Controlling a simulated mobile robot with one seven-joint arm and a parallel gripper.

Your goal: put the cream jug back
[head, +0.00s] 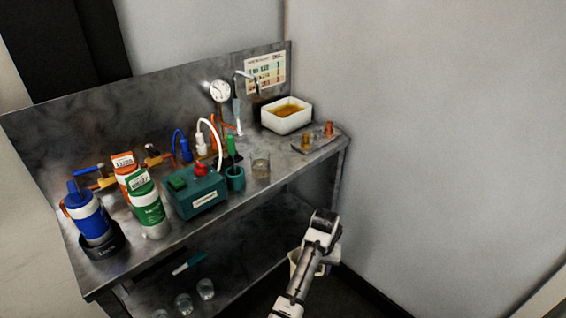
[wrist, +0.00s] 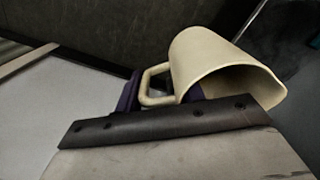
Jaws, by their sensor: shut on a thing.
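The cream jug (wrist: 205,62) is close in the wrist view, tilted on its side in the picture with its open mouth toward the lower right. My gripper (wrist: 160,95) is shut on the jug's handle, which sits between the dark pads. In the head view my gripper (head: 318,262) is in front of the bench's right end, below the top's level. A small part of the cream jug (head: 294,262) shows left of the gripper there; my arm hides the rest.
The metal bench (head: 262,196) holds bottles, a teal box (head: 196,197), a glass (head: 261,164), a white tub (head: 286,114) and a small tray (head: 314,142) with brass parts. Its lower shelf (head: 235,270) holds several glasses. A wall stands at the right.

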